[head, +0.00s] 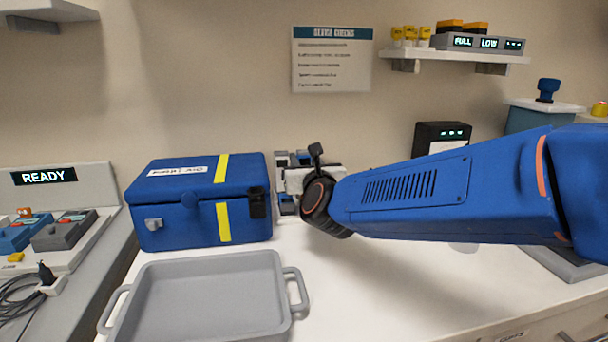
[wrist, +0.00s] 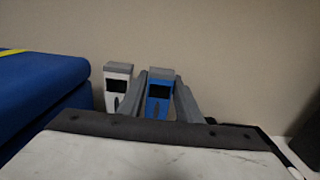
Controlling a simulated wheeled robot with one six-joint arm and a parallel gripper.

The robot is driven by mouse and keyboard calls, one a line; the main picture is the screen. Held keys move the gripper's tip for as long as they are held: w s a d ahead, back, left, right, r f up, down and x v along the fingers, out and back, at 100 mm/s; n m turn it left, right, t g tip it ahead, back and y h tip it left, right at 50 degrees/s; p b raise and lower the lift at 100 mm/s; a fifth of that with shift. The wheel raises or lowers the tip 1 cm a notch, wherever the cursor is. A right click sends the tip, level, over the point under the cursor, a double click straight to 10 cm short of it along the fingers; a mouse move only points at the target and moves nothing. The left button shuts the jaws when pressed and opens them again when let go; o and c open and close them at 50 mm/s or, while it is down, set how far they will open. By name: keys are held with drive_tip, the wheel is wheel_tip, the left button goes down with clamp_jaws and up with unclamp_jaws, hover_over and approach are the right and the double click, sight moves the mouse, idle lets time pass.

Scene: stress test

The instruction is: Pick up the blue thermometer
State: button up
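The blue thermometer (wrist: 159,92) stands upright in the middle of the wrist view, with a grey top and a dark screen. A similar white thermometer (wrist: 117,85) stands just to its left. My gripper (wrist: 160,80) has its two grey fingers apart, one on each side of the blue thermometer; the left finger is between the two thermometers. I see no clear grip on it. The thermometer's lower part is hidden behind my gripper body. In the head view, my arm and wrist largely cover this spot to the right of the blue case.
A blue case (head: 180,215) with a yellow band stands close on the left. It also shows in the wrist view (wrist: 35,85). A grey tray (head: 262,262) lies in front of it. A black device (head: 430,132) stands behind my arm. The white counter (head: 370,290) is clear at front right.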

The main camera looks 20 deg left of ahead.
drive_tip(key=shift+c, duration=0.7)
drive_tip(key=c, duration=0.6)
drive_tip(key=shift+o, duration=0.2)
